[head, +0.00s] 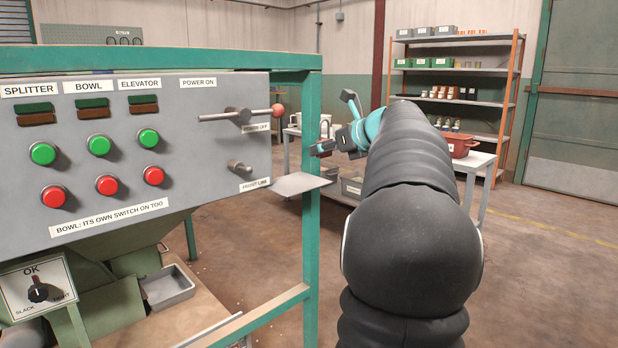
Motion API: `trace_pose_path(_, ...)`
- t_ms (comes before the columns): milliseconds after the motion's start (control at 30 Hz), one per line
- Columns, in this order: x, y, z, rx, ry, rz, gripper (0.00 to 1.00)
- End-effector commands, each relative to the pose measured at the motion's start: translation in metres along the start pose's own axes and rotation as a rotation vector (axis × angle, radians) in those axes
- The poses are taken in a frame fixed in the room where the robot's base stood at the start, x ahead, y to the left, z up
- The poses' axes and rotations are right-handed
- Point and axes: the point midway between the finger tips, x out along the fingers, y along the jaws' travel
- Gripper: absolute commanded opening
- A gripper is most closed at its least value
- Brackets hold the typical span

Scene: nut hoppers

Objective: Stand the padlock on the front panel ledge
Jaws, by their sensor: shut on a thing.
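The front panel ledge (300,184) is a bare, thin grey plate at the panel's lower right corner, in front of the green post. My gripper (325,149) points left, above and a little right of the ledge in the picture. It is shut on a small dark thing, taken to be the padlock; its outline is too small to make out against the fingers. Nothing stands on the ledge. How far my gripper is from the ledge in depth is hard to tell. My black arm hides the space to its right.
The grey panel (225,150) carries green and red buttons. A red-knobbed lever (240,116) and a metal peg (240,167) stick out above the ledge. The green post (311,235) stands behind the ledge. A white table (478,161) with a red bin (461,144) is farther back.

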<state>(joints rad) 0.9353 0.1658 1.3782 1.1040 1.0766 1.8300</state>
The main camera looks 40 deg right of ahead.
Motion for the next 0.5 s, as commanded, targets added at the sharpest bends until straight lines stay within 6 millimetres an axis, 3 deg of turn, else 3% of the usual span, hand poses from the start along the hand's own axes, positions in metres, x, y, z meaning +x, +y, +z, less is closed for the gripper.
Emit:
trace_pose_path(200,0.041,0.019,-0.009,-0.001,0.000,0.002,0.05)
trace_pose_path(500,0.056,0.023,-0.018,0.002,0.000,-0.003,0.05)
